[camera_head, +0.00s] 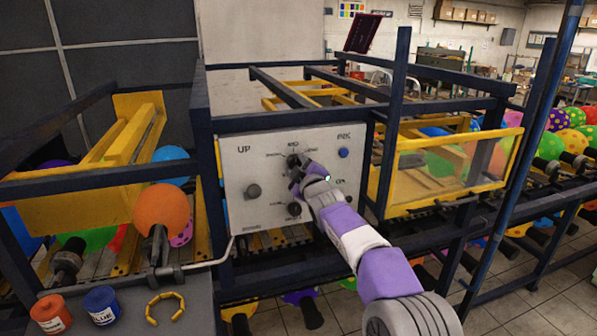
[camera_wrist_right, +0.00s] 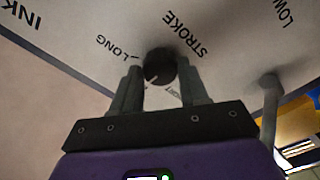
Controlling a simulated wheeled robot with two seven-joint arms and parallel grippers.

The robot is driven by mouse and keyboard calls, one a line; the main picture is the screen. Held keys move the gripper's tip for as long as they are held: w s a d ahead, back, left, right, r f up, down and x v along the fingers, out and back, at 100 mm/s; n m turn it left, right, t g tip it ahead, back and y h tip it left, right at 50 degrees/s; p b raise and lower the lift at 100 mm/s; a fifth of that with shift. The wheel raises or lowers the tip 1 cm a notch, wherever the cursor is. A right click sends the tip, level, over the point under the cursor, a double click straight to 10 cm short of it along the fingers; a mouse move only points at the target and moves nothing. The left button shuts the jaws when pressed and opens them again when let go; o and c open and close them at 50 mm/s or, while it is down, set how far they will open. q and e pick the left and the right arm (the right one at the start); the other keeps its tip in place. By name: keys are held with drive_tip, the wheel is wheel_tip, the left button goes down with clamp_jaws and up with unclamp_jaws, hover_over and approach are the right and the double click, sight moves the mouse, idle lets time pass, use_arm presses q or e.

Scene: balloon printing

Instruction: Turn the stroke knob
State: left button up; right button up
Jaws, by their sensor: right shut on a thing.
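The stroke knob (camera_wrist_right: 160,67) is a small round black knob on the pale panel, with the word STROKE beside it and LONG at one side in the right wrist view. A second, partly covered word lies near the fingers. In the head view the right gripper (camera_head: 297,174) reaches the panel from the lower right. My left gripper is not in view.
The control panel (camera_head: 232,171) also carries a grey knob (camera_head: 253,191), a lower dark knob (camera_head: 294,209) and a blue button (camera_head: 344,153). Dark blue frame posts (camera_head: 391,120) flank it. A bent metal lever (camera_head: 226,250) is at lower left. Ink jars (camera_head: 101,305) stand on a grey ledge.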

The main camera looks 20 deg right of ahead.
drive_tip(key=shift+n, duration=0.3)
idle(0.4)
drive_tip(key=o, duration=1.1)
drive_tip(key=shift+c, duration=0.2)
drive_tip(key=shift+s, duration=0.1)
drive_tip(key=s+b, duration=0.4)
drive_tip(key=s, duration=0.3)
drive_tip(key=shift+s+d, duration=0.15)
drive_tip(key=shift+s, duration=0.05)
